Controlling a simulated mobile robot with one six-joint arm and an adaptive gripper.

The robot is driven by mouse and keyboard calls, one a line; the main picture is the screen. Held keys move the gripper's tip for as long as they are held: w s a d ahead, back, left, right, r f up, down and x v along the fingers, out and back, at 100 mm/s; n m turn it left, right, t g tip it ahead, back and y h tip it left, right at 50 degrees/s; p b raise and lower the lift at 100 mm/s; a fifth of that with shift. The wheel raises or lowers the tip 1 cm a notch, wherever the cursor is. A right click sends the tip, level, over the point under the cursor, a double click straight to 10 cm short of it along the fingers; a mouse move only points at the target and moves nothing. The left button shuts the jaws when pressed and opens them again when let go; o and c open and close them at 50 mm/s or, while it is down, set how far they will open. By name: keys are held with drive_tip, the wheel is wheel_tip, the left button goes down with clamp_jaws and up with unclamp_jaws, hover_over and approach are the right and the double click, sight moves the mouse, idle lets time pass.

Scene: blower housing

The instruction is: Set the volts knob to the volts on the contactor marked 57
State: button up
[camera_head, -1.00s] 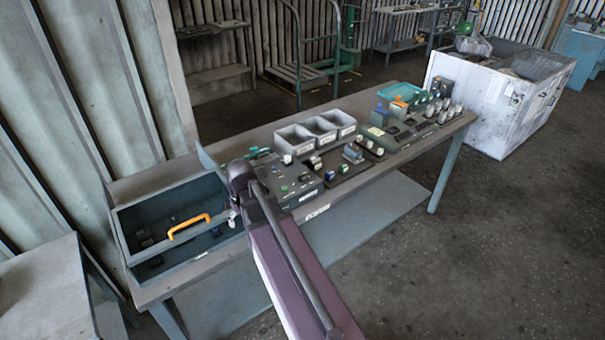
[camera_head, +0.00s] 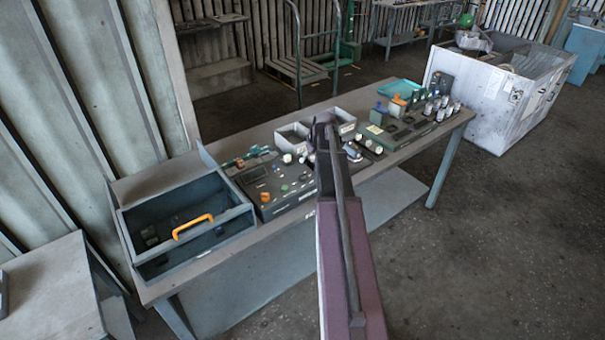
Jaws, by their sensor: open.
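A dark control panel (camera_head: 280,196) with several small knobs and a display lies on the workbench (camera_head: 215,262), right of the open tool box. Orange knobs (camera_head: 266,197) show on it, but no label is legible, so I cannot tell which is the volts knob. Several small devices (camera_head: 352,153) stand right of the panel, partly behind my arm (camera_head: 338,220). No number 57 can be read on any of them, so I cannot tell the contactor. My arm reaches up over the bench's middle; its end hides my gripper.
An open tool box (camera_head: 158,246) with an orange handle (camera_head: 193,226) stands at the bench's left end. Grey bins (camera_head: 343,118) stand behind my arm. A teal tray (camera_head: 400,90) and a dark unit with light cylinders (camera_head: 432,112) are further right. The floor in front is clear.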

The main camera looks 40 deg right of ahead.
sight(303, 174)
drive_tip(key=shift+d, duration=0.3)
drive_tip(key=shift+f, duration=0.1)
drive_tip(key=b+x, duration=1.2)
drive_tip(key=x, duration=0.1)
drive_tip(key=shift+w+f+b, duration=0.2)
drive_tip(key=shift+b, duration=0.2)
idle(0.4)
idle(0.3)
drive_tip(key=c, duration=1.1)
